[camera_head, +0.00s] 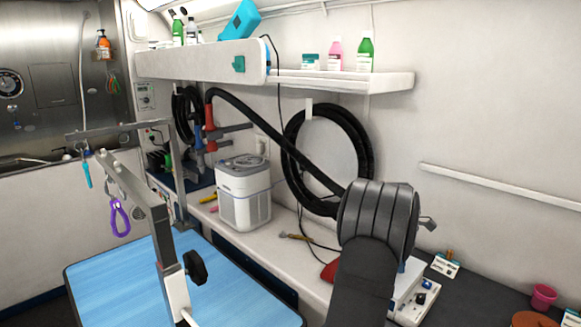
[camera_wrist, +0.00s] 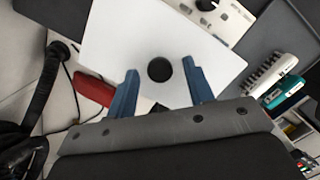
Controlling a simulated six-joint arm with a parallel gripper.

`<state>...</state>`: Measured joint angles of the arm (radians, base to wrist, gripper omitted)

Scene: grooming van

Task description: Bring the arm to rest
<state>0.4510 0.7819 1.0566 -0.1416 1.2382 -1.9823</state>
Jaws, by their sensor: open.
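My gripper (camera_wrist: 160,68) shows in the wrist view with its two blue fingers spread apart and nothing between them. It points down over a white box with a dark round spot (camera_wrist: 160,69) on its top, which appears between the fingertips. I cannot tell the height above it. In the head view my dark grey arm (camera_head: 375,230) reaches up from the bottom right of centre over the counter. It hides most of the gripper and part of the white box with knobs (camera_head: 412,300).
A red object (camera_wrist: 93,88) lies beside the box. A white comb-like item (camera_wrist: 270,72) and a teal clipper (camera_wrist: 283,93) lie right of it. A black hose (camera_head: 290,150) runs behind my arm. A white canister (camera_head: 243,192) and blue grooming table (camera_head: 125,275) are left.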

